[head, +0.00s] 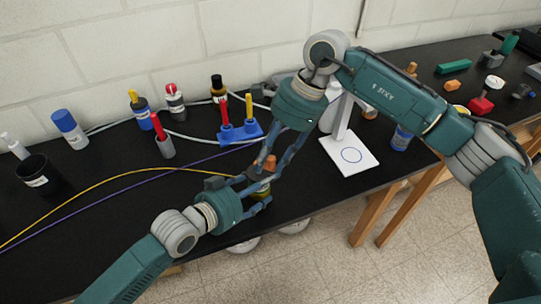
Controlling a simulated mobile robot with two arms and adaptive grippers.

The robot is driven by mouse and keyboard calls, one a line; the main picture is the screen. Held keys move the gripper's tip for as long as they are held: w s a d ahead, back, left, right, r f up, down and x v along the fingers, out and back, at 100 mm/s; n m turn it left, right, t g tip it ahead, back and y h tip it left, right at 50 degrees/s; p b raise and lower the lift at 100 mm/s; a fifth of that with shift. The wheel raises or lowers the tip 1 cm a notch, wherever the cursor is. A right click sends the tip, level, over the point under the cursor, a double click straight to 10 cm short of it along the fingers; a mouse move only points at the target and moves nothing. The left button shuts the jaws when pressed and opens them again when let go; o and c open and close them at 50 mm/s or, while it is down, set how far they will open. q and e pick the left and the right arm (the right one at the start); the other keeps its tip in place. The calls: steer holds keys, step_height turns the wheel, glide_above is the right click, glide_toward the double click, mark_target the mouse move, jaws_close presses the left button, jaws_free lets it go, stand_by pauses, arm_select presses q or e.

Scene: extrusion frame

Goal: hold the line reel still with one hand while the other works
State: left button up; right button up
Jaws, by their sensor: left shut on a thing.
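What seems to be the line reel (262,188), a small olive-yellow body with an orange part (269,163) at its top, stands near the front edge of the black bench. It is largely hidden by both grippers. My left gripper (259,184), coming in from the lower left, is shut on the reel low on its body. My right gripper (272,158) reaches down from above, its fingers close to the orange top. Whether the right fingers touch or grip that top cannot be told.
Yellow (110,178) and purple (130,185) cables cross the bench at left. A black cup (38,177), several bottles and a blue stand (240,133) sit behind. The bench's front edge is close.

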steer(key=s+v, duration=0.1)
steer(key=v, duration=1.1)
steer(key=shift+w, duration=0.45)
steer(key=m+t+h, duration=0.1)
steer(key=m+h, duration=0.3)
steer(key=m, duration=1.3)
glide_above(270, 157)
steer(key=shift+m, duration=0.3)
step_height(270, 157, down, 11)
steer(key=shift+d+f, duration=0.1)
jaws_close()
steer(key=shift+w, duration=0.1)
